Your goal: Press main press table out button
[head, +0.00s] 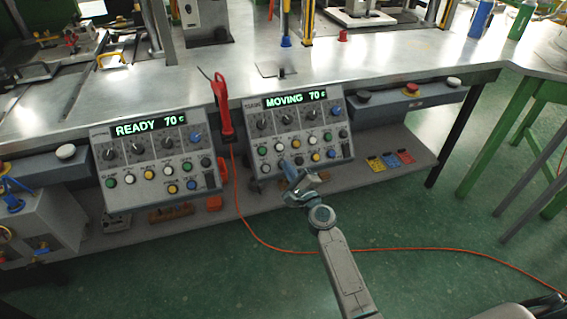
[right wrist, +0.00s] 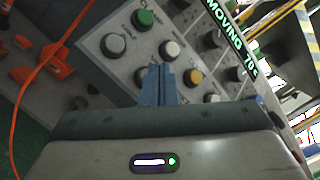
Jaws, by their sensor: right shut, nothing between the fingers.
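The right control panel (head: 297,130) hangs at the front of the steel table, its display (head: 295,99) reading "MOVING 70". It carries dark knobs, a blue knob (head: 308,112) and rows of green, white, yellow and blue buttons. My right gripper (head: 286,165) is shut and empty, its blue-grey fingertips at the panel's lower left button rows. In the right wrist view the fingertips (right wrist: 160,68) lie just below a white button (right wrist: 169,49), left of a yellow button (right wrist: 193,77). I cannot tell whether they touch a button. My left gripper is not in view.
A second panel (head: 157,154) at left reads "READY 70". A red tool (head: 222,108) hangs between the panels, with an orange cable (head: 270,246) running across the floor. A red mushroom button (head: 411,89) sits on the front box at right. A lower shelf (head: 395,150) holds small coloured items.

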